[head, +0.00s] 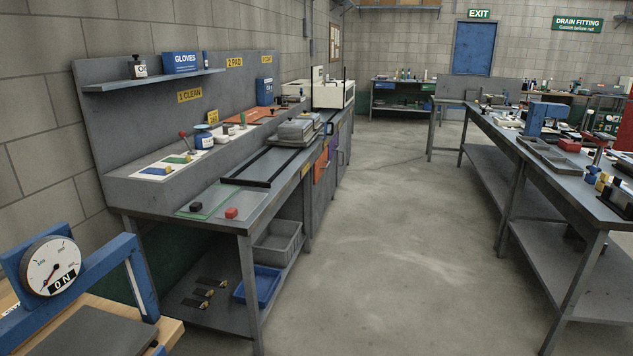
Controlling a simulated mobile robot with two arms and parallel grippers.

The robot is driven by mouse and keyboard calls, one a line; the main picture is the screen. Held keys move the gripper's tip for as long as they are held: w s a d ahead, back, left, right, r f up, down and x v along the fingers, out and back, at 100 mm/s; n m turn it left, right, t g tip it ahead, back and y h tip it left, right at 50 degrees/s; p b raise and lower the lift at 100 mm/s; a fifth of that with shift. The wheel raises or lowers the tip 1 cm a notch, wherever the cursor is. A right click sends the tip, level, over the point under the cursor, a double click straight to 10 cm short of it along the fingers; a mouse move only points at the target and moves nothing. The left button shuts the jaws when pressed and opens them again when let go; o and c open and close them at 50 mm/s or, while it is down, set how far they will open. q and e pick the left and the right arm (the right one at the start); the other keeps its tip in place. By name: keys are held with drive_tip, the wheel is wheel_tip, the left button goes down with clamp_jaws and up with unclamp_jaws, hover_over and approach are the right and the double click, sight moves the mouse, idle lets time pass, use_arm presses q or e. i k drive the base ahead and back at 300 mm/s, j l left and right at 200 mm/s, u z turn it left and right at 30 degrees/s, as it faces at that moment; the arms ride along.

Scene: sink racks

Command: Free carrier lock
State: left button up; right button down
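No part is plainly recognisable as the carrier lock from here. A grey stacked block (295,131), possibly the carrier, sits at the far end of two dark rails (262,165) on the left workbench (225,222). A small lever with a red knob (184,135) stands upright on the bench's raised back ledge. A black block (196,207) and a red block (231,212) rest on flat plates near the bench's front end. Neither of my grippers is in view.
A blue-framed dial gauge (50,266) stands at the lower left. Grey and blue bins (258,286) sit on the bench's lower shelf. A long cluttered bench (565,160) runs along the right. The concrete floor (375,235) between the benches is clear.

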sight(182, 133)
drive_tip(key=i+u, duration=0.1)
drive_tip(key=i, duration=0.35)
drive_tip(key=i+l+u, duration=0.1)
drive_tip(key=i, duration=0.35)
drive_tip(key=i+l+u, duration=0.1)
drive_tip(key=i, duration=0.35)
drive_tip(key=l, duration=0.1)
